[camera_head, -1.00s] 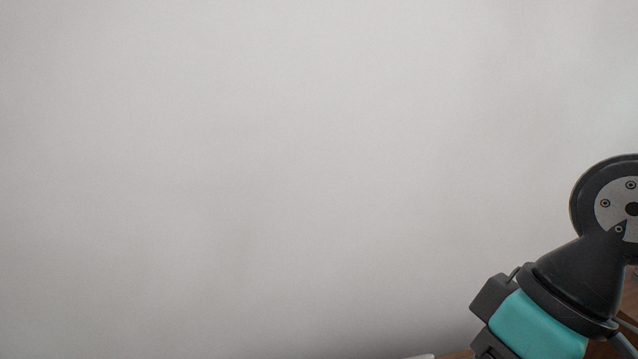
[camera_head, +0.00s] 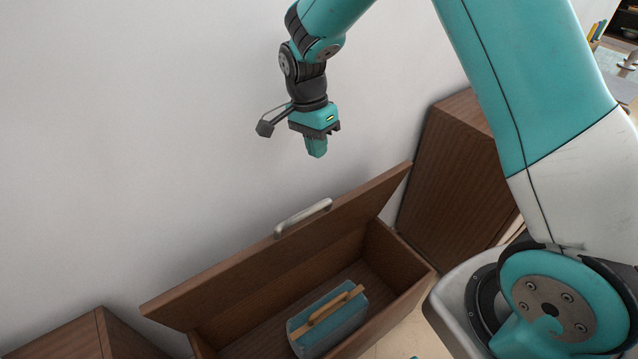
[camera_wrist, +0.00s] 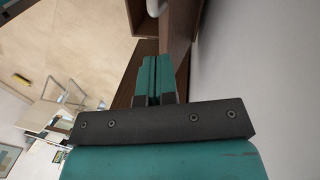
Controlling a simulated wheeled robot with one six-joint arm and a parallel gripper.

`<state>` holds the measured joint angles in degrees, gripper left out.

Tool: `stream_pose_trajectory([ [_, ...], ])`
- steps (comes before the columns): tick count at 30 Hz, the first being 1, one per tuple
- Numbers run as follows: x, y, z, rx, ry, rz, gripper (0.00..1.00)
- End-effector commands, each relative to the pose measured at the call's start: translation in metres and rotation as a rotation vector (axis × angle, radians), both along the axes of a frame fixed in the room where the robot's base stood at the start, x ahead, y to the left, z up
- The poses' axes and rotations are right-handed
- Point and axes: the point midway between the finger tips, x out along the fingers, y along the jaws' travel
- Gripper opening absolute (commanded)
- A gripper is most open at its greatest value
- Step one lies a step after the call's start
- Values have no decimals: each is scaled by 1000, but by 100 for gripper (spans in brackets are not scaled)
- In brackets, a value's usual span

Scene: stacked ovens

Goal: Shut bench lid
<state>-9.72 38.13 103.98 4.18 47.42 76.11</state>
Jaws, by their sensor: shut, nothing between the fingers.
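The brown wooden bench (camera_head: 405,296) stands against the wall in the head view. Its lid (camera_head: 240,283) is raised and leans back toward the wall, with a pale metal handle (camera_head: 303,217) on its upper edge. My gripper (camera_head: 317,152) hangs above the lid, pointing down, shut and empty, apart from the handle. In the wrist view its closed teal fingers (camera_wrist: 153,80) are side by side, with brown wood beyond them.
A teal box-like item with a wooden handle (camera_head: 328,318) lies inside the bench. A brown cabinet (camera_head: 455,165) stands to the right, and another wooden unit (camera_head: 75,340) at lower left. The wall (camera_head: 130,130) is close behind.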

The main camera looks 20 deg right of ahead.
Motion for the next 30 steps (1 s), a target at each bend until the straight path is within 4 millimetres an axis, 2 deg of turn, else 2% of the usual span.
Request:
stream_pose_trajectory([
  [1, 4, 0, -9, -18, 5, -40, 0],
  [6, 7, 5, -23, -39, 8, -81, 0],
  [12, 1, 9, -55, -39, 11, -68, 0],
  [21, -7, 4, -101, -37, 8, -67, 0],
  [30, -9, 2, -113, -35, 6, -67, 0],
])
